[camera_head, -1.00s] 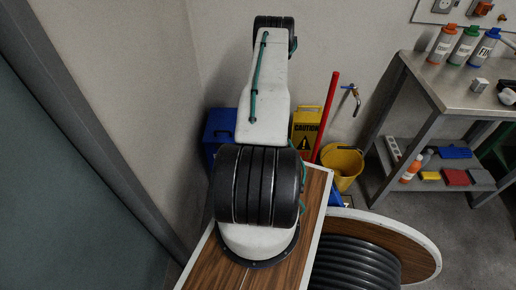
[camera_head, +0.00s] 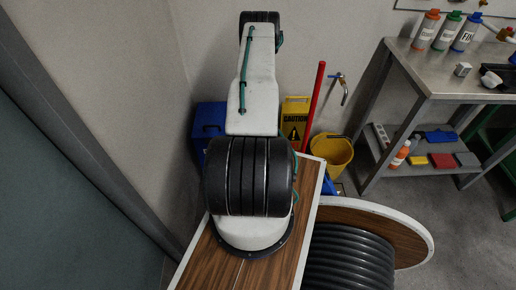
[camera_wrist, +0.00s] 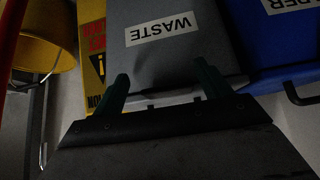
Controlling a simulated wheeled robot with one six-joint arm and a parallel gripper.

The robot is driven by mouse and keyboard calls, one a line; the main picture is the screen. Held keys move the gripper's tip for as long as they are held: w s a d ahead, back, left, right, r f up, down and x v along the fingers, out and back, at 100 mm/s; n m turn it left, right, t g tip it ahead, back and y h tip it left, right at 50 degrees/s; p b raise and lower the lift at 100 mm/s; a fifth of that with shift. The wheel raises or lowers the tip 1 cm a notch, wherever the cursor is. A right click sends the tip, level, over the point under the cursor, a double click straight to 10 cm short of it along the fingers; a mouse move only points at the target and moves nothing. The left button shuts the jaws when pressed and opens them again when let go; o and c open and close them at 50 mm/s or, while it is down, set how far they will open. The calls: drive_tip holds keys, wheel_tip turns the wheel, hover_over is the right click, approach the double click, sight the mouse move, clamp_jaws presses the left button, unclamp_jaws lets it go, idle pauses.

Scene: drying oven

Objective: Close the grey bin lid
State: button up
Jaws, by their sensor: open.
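The grey bin (camera_wrist: 175,55) with a WASTE label fills the upper middle of the wrist view. In the head view my arm hides it. I cannot tell its lid apart from its body, nor how far open the lid is. My gripper (camera_wrist: 163,86) is open, with its two green fingers apart in front of the grey panel's lower edge.
A blue bin (camera_head: 207,122) stands left of my arm; it also shows in the wrist view (camera_wrist: 285,50). A yellow caution sign (camera_head: 295,110), yellow bucket (camera_head: 331,153) and red pole (camera_head: 315,100) stand right. A steel bench (camera_head: 440,75) is further right.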

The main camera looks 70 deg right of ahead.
drive_tip(key=v, duration=0.7)
drive_tip(key=shift+a+r, duration=0.2)
drive_tip(key=shift+r, duration=0.15)
